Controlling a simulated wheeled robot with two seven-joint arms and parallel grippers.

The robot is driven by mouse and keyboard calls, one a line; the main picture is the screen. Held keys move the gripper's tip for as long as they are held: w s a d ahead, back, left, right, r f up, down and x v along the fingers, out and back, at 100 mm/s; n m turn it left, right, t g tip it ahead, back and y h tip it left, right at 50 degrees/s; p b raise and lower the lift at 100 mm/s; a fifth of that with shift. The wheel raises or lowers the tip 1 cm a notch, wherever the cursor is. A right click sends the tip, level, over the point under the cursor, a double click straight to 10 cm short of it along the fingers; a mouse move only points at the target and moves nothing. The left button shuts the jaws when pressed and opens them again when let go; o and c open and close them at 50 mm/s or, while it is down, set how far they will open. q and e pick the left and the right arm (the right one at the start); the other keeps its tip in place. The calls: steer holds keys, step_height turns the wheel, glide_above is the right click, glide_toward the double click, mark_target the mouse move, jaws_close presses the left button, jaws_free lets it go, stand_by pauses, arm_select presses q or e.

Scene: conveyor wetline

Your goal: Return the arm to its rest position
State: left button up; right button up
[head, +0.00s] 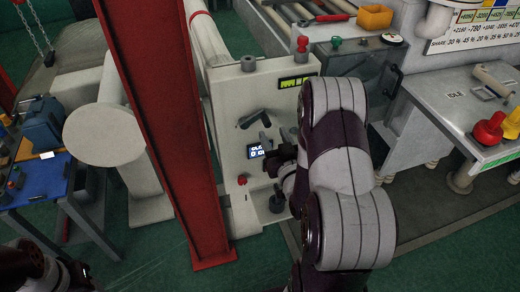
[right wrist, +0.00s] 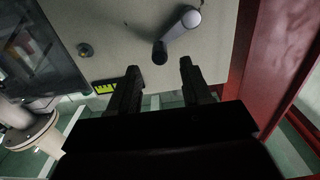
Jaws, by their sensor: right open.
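My right arm reaches in at the middle of the head view. Its gripper (head: 276,165) is small, dark and partly hidden by the forearm, in front of the pale machine panel (head: 225,110). In the right wrist view the two black fingers (right wrist: 160,72) are spread with nothing between them. A grey lever with a dark end (right wrist: 180,32) is on the panel just beyond the fingertips; I cannot tell the exact gap. The lever also shows in the head view (head: 254,118). Part of my left arm shows dark at the lower left corner; its jaws are not clear.
A red steel column (head: 165,130) stands left of the panel, close to my right gripper's side. A grey counter (head: 450,105) with red and yellow knobs is at right, a blue-topped bench (head: 35,185) at left.

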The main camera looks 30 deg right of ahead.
steer(key=shift+v, duration=1)
steer(key=s+a+f+g+y+p, duration=0.1)
steer(key=s+f+g, duration=0.2)
steer(key=f+g, duration=0.2)
steer(key=s+f+g+y+p, duration=0.1)
steer(key=s+f+g, duration=0.2)
steer(key=f+g, duration=0.25)
steer(key=s+a+r+n+g+y+p, duration=0.1)
steer(key=s+a+r+g+p, duration=0.1)
steer(key=a+r, duration=0.5)
steer(key=s+a+r+n+g+y+p, duration=0.1)
steer(key=s+a+r+n+g+p, duration=0.1)
steer(key=a+r, duration=0.5)
step_height(320, 180, up, 2)
steer(key=shift+s+a+r+g+p, duration=0.1)
steer(key=shift+s+a+g+p, duration=0.1)
steer(key=shift+s+g+p, duration=0.85)
steer(key=shift+w+t, duration=0.15)
steer(key=shift+t, duration=0.15)
